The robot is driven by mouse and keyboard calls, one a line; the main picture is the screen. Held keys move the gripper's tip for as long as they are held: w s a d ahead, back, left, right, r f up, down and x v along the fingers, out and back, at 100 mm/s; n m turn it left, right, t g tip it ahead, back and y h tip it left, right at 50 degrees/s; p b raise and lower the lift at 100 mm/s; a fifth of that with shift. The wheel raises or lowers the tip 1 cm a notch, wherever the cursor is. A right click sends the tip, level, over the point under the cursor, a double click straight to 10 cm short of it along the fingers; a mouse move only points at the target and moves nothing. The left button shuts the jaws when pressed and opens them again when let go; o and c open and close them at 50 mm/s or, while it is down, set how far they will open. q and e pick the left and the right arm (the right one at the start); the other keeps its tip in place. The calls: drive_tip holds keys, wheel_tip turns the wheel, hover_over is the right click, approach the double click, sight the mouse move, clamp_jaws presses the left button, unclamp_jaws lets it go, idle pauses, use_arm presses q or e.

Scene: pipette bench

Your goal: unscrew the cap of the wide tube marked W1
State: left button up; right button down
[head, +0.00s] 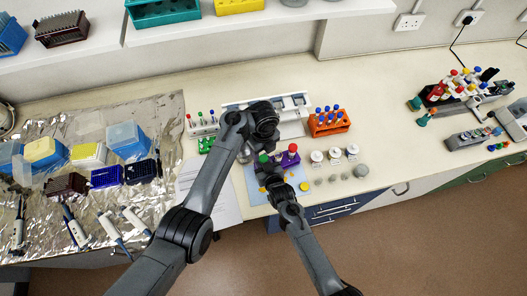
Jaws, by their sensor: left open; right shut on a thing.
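A green cap (264,158) shows at the left end of a purple rack (284,161); a red cap (292,147) shows at its right. The marking W1 cannot be read on any tube. My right gripper (270,174) is just below the green cap, and seems shut on the green-capped tube, whose body is mostly hidden. My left gripper (264,143) is open, pointing down just above the green cap. I cannot tell whether it touches the cap. My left wrist covers part of the area behind.
White-capped bottles (335,157) stand right of the rack, with grey pieces (361,171) in front. An orange rack (328,124) with blue-capped tubes is behind. A paper sheet (208,190) and crumpled foil (100,113) with pipettes lie left.

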drive_tip(key=c, duration=0.7)
unclamp_jaws()
drive_tip(key=v, duration=0.9)
drive_tip(key=shift+s+p, duration=0.3)
drive_tip(key=shift+p, duration=0.05)
drive_tip(key=shift+s+d+r, duration=0.3)
drive_tip(key=shift+s, duration=0.2)
drive_tip(key=c, duration=0.4)
